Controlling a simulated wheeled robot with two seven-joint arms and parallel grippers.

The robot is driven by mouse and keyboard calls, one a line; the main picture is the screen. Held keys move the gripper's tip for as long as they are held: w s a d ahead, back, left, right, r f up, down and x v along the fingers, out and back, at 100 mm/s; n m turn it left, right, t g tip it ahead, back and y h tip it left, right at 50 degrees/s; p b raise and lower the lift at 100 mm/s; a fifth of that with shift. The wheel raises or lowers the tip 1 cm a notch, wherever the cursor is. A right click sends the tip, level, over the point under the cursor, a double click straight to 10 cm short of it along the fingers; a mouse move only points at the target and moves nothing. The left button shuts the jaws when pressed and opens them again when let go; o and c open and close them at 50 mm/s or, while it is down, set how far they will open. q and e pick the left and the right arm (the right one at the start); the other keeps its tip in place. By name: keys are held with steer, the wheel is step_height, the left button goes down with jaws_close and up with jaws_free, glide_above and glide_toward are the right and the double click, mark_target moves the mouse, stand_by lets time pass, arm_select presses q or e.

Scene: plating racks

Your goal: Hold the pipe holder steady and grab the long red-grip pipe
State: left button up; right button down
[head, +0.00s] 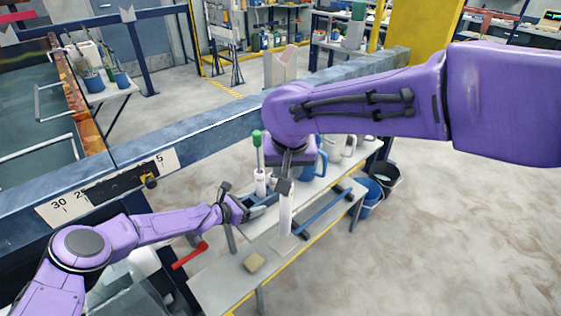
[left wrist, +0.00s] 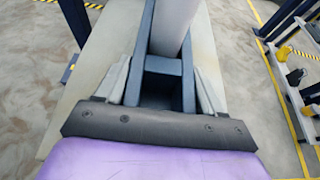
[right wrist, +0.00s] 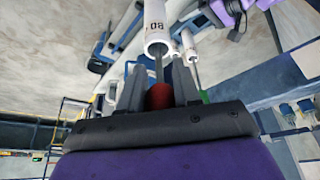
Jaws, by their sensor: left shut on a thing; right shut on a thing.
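The pipe holder has a dark blue base, seen in the left wrist view (left wrist: 165,68), with white tubes. My left gripper (head: 247,208) is shut on this base, its fingers either side of it. In the right wrist view my right gripper (right wrist: 160,85) is shut on the red grip (right wrist: 159,97) of a pipe. The pipe's thin metal rod (right wrist: 159,68) runs into the mouth of a marked white tube (right wrist: 157,28). In the head view this tube (head: 286,216) stands upright below my right gripper (head: 285,185); the red grip is hidden. A green-grip pipe (head: 257,148) stands in another white tube (head: 260,182).
The holder stands on a low pale bench (head: 215,284). A sponge (head: 254,262) lies near its front and a blue jug (head: 316,160) stands behind. Buckets (head: 370,197) are on the floor at right. A blue tank rail (head: 200,140) runs behind the bench.

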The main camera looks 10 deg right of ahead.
arm_select(q)
steer(key=o, duration=1.2)
